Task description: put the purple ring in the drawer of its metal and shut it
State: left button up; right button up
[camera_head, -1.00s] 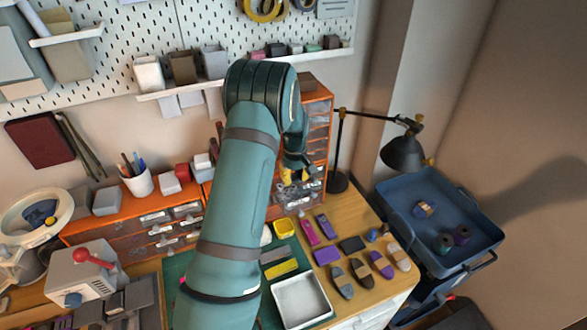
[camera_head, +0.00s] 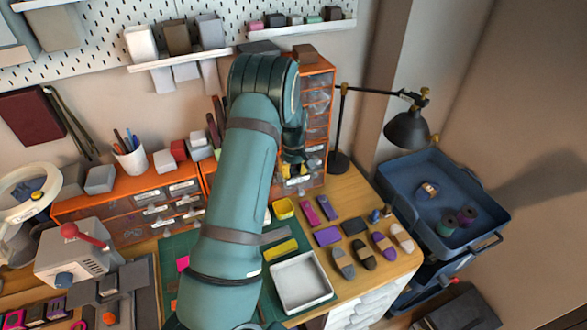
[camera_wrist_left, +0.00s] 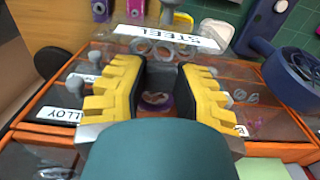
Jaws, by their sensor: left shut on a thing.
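My left gripper (camera_head: 294,168) is at the front of the orange drawer cabinet (camera_head: 318,66), low down. In the left wrist view its yellow fingers (camera_wrist_left: 160,78) are shut on the purple ring (camera_wrist_left: 157,99), which shows as a small purple band between the dark pads. Just beyond the fingers is a drawer labelled STEEL (camera_wrist_left: 167,39), which looks pulled out, with several grey rings (camera_wrist_left: 165,51) in it. Another label, ALLOY (camera_wrist_left: 60,114), reads upside down at the left. The fingers hide much of the drawer. My right gripper is not in view.
A white tray (camera_head: 326,295) stands at the front. A black lamp (camera_head: 408,130) and a blue tray cart (camera_head: 404,174) stand at the right.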

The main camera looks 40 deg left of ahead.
pick_arm(q)
jog(key=shift+f+b, duration=0.3)
jog(key=shift+f, duration=0.4)
jog(key=shift+f, duration=0.3)
jog(key=o, duration=1)
jog(key=shift+c, duration=0.2)
jog(key=shift+r, duration=0.15)
jog(key=shift+w+r, duration=0.1)
jog(key=shift+r, duration=0.2)
notch_tip(320, 180, up, 11)
jog(key=shift+r, duration=0.1)
